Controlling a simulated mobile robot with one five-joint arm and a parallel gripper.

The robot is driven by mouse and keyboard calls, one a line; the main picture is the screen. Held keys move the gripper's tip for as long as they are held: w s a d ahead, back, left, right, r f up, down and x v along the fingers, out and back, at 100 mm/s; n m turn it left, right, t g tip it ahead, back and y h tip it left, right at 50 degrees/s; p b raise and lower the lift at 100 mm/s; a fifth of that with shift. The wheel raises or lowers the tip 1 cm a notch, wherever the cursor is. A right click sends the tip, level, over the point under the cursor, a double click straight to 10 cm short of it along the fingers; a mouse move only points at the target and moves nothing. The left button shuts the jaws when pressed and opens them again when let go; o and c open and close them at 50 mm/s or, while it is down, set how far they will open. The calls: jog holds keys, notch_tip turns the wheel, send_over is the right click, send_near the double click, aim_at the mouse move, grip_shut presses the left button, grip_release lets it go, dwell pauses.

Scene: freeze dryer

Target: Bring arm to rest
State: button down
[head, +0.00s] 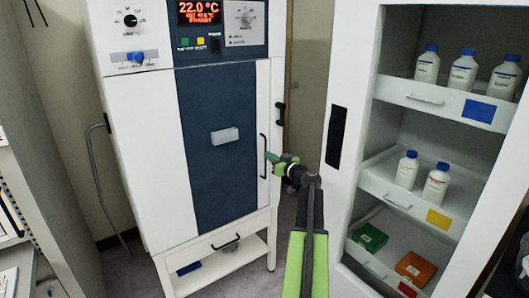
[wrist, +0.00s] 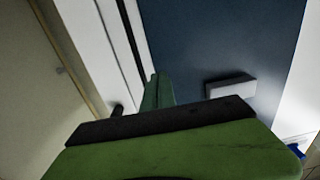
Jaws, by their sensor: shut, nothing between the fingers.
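My arm (head: 308,240) reaches forward from the bottom of the head view, with green and dark links. My gripper (head: 268,156) is green and shut, with nothing in it. Its tip is in front of the right side of the freeze dryer (head: 150,160), near the dark vertical door handle (head: 263,155). I cannot tell whether it touches the handle. In the wrist view the shut green fingers (wrist: 157,88) point toward the white and blue front of the dryer. The dryer door appears closed.
A white cabinet (head: 345,130) stands open at the right, with bottles (head: 462,72) and boxes (head: 370,237) on pull-out shelves. A grey block (head: 225,136) sits on the dryer's blue panel. White shelving (head: 30,180) stands at the left. Some floor (head: 285,250) shows between dryer and cabinet.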

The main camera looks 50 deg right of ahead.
jog(key=v, duration=0.5)
jog(key=shift+s, duration=0.3)
jog(key=shift+a, duration=0.1)
jog(key=w+a+f+n+g+y, duration=0.1)
jog(key=w+a+f+y, duration=0.2)
jog(key=a, duration=0.5)
jog(key=w+a+f+n+g+y, duration=0.1)
jog(key=w+a+f+g+y, duration=0.15)
jog(key=w+a, duration=0.4)
jog(key=w+a+f+n+g+y, duration=0.1)
jog(key=w+a+f+y, duration=0.15)
jog(key=a, duration=0.75)
jog(key=a+f+g+y, duration=0.1)
jog(key=a+f+g, duration=0.25)
jog(key=a, duration=0.65)
jog(key=a+f+g, duration=0.2)
jog(key=a+f, duration=0.3)
jog(key=a, duration=0.5)
jog(key=s+a+f+g+h, duration=0.35)
jog(key=s+a, duration=0.35)
jog(key=a, duration=0.3)
jog(key=s+a+f+g+h, duration=0.2)
jog(key=s+a+f+g, duration=0.3)
jog(key=a, duration=0.4)
notch_tip(320, 180, up, 16)
jog(key=p, duration=1.4)
jog(key=shift+s+f+m+t, duration=0.25)
jog(key=shift+s+m+t, duration=0.1)
jog(key=shift+m+t, duration=0.1)
